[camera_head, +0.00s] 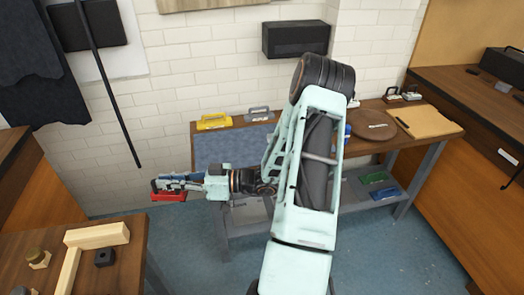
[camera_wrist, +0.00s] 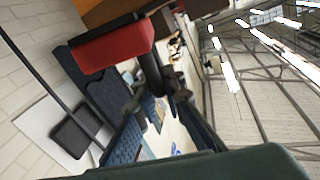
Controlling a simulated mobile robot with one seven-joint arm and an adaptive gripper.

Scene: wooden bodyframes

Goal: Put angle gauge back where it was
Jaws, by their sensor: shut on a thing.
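My gripper (camera_head: 166,186) is at the left of the head view, shut on a small red block-like thing, the angle gauge (camera_head: 170,197) as far as I can tell. It holds the gauge in the air, in the gap between the left table and the back workbench, apart from both. In the wrist view the gauge (camera_wrist: 115,50) shows as a red face with a dark edge, beside the dark fingers (camera_wrist: 150,65). The fingers hide part of it. My arm covers the middle of the workbench in the head view.
The back workbench (camera_head: 400,148) carries a blue-grey mat (camera_head: 225,150), a yellow handled item (camera_head: 214,121), a grey one (camera_head: 258,114), and a round board (camera_head: 366,127). The left table (camera_head: 125,275) holds a wooden frame (camera_head: 97,235) and a black block (camera_head: 104,257).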

